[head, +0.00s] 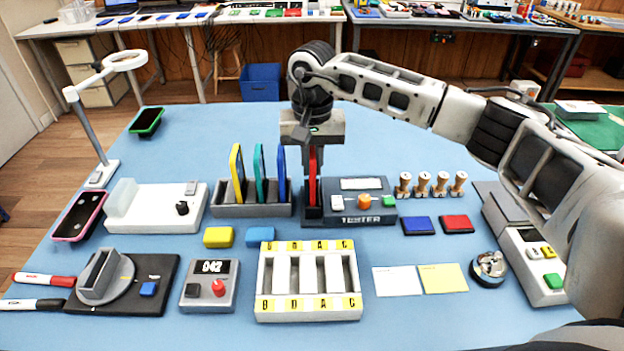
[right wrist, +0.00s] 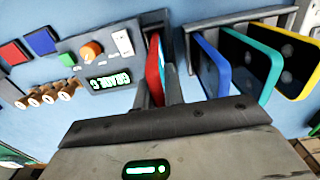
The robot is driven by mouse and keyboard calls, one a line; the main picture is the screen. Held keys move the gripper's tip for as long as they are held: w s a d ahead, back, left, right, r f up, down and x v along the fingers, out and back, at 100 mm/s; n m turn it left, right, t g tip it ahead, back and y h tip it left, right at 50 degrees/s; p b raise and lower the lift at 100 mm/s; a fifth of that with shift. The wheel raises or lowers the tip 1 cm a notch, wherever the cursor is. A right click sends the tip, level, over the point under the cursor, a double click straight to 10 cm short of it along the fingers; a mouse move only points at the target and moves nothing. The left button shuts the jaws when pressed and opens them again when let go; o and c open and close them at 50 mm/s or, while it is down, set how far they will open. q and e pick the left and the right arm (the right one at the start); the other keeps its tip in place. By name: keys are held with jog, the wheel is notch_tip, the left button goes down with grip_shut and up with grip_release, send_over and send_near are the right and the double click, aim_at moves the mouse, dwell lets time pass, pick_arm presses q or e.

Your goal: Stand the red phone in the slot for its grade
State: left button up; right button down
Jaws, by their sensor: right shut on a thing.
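The red phone (head: 312,182) stands upright in the slot at the left end of the dark tester (head: 345,190). My right gripper (head: 313,158) is above that slot, shut on the phone's upper part. The right wrist view shows the red phone (right wrist: 153,72) between the fingers, with the tester (right wrist: 72,48) beside it. The tester's lit green display (right wrist: 110,82) appears to read GRADE, upside down; its letter is hard to make out. The white slotted rack (head: 309,309) stands in front, its yellow labels showing B, D, A, C. Its slots look empty. My left gripper is out of view.
A grey rack (head: 252,210) holds yellow, teal and blue phones left of the tester. Stamps (head: 422,184), ink pads (head: 417,226), a counter box (head: 209,289) and a turntable stand (head: 103,275) surround the white rack. Cards (head: 397,281) lie right of it.

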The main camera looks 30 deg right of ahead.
aim_at(312, 151)
jog(key=shift+r+p, duration=1.15)
jog(key=shift+r, duration=1)
